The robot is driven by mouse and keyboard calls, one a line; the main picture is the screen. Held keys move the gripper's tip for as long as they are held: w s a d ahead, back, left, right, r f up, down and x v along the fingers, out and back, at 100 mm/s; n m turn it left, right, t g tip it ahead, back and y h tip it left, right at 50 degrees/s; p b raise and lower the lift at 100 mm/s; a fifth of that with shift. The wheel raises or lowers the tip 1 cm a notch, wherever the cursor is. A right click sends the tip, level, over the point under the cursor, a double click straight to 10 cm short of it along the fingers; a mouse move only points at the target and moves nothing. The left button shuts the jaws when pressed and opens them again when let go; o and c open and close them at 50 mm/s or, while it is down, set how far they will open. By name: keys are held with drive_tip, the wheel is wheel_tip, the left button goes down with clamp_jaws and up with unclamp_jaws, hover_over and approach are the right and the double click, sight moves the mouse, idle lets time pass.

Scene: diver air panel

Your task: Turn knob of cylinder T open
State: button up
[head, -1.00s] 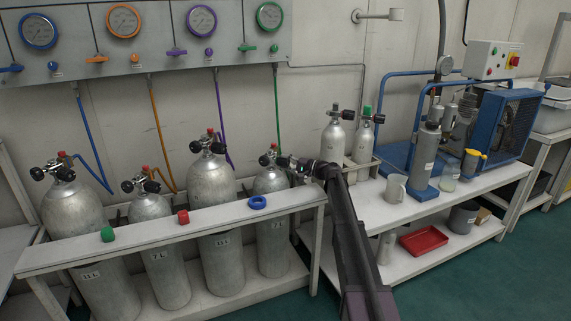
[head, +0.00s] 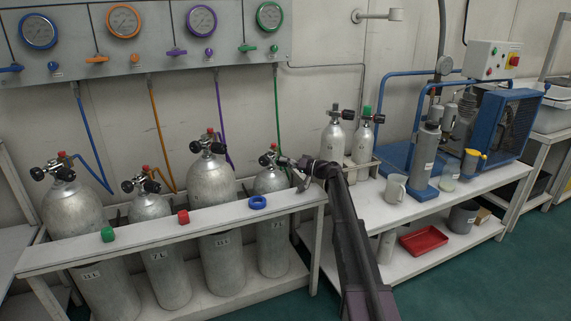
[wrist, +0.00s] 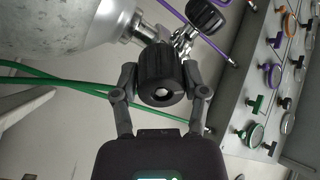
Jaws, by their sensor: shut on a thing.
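The rightmost rack cylinder (head: 271,182) is silver, upright, with a red-topped valve (head: 270,157) and a green hose above it; its small label is hard to read. My gripper (head: 288,162) reaches this valve from the right. In the wrist view my gripper (wrist: 162,82) has one finger on each side of a ribbed black knob (wrist: 160,70) and is shut on it. The knob's round end with a pale centre faces the camera. The cylinder shoulder (wrist: 80,25) lies at upper left. How far the knob is turned cannot be told.
Three more cylinders stand to the left in the white rack (head: 140,235). Green (head: 108,234), red (head: 183,217) and blue (head: 257,202) pieces lie on its top rail. The gauge panel (head: 150,45) is behind. Two small bottles (head: 333,142) stand to the right.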

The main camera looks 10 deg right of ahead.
idle(0.3)
drive_tip(key=o, duration=1.1)
drive_tip(key=shift+o, duration=0.2)
drive_tip(key=shift+m, duration=0.3)
